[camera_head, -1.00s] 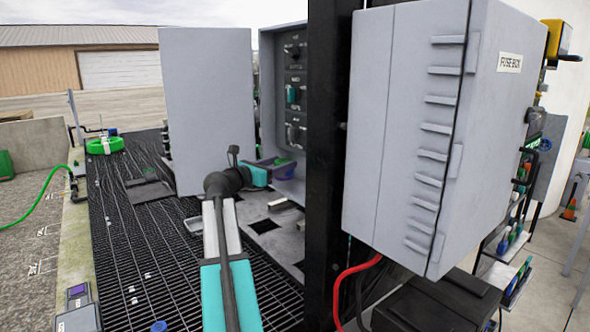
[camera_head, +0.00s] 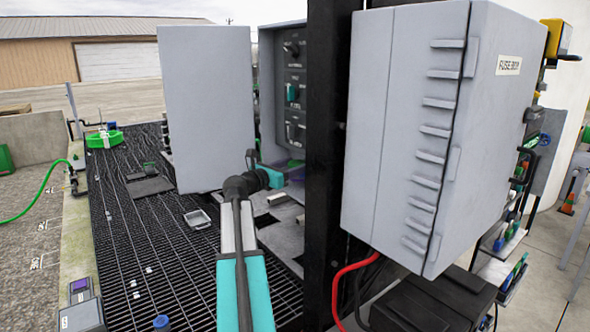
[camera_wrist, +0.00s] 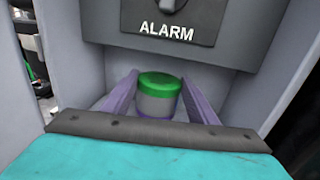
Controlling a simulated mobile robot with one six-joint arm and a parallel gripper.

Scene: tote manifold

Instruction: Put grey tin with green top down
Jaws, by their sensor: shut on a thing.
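In the wrist view, the grey tin with a green top (camera_wrist: 160,96) stands upright between the purple fingers of my gripper (camera_wrist: 158,102). My gripper is shut on it, with one finger on each side. The tin is in front of a grey panel marked ALARM (camera_wrist: 165,32), inside a grey cabinet. A blue-purple band shows at its lower edge; the wrist housing hides what is under it. In the head view, my gripper (camera_head: 293,166) reaches into the open cabinet (camera_head: 268,85), and the tin is not clearly visible there.
The open cabinet door (camera_head: 205,110) stands left of my gripper. A black post (camera_head: 325,200) and the fuse box (camera_head: 410,130) stand close on the right. A small grey tray (camera_head: 197,218) lies on the black grating (camera_head: 170,270), which has free room at left.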

